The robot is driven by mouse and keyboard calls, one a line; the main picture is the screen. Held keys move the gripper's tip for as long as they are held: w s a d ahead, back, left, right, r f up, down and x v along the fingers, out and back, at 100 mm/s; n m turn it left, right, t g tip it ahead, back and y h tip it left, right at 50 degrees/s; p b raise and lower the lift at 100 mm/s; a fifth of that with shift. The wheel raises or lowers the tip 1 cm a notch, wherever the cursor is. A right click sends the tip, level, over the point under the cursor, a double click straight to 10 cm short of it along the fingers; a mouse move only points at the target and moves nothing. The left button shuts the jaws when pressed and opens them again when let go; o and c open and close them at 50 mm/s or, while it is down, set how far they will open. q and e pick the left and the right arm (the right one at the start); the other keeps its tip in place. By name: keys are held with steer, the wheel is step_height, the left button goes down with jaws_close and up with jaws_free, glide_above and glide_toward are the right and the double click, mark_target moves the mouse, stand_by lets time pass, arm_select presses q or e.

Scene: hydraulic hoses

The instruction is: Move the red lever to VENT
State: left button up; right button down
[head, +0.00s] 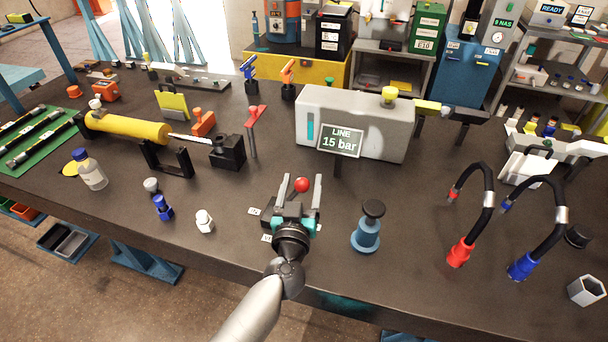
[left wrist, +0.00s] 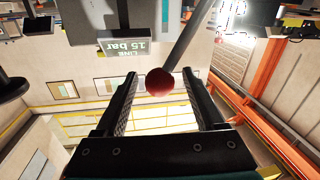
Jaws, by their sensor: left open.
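The lever's red ball knob (head: 302,185) shows between the fingers of my left gripper (head: 304,178) in the head view. In the left wrist view the red knob (left wrist: 159,82) sits at the end of a grey rod, near the tips of my left gripper (left wrist: 158,80). The fingers stand apart, and I see gaps between them and the knob. My gripper hides most of the lever's base. Small white label plates (head: 254,211) lie beside it, too small to read, so I cannot tell which marks VENT. My right gripper is not in view.
A grey unit (head: 372,112) behind has a display (head: 340,141) reading "LINE 15 bar". A blue plunger-like part (head: 367,230) stands to the right, and a white fitting (head: 205,221) to the left. Red-ended (head: 461,252) and blue-ended (head: 522,266) hoses stand further right. Bare bench separates them.

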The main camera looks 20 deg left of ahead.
arm_select(q)
steer(key=shift+w+a+b, duration=0.2)
steer(key=shift+w+b, duration=0.1)
steer(key=shift+w, duration=1.4)
jaws_close()
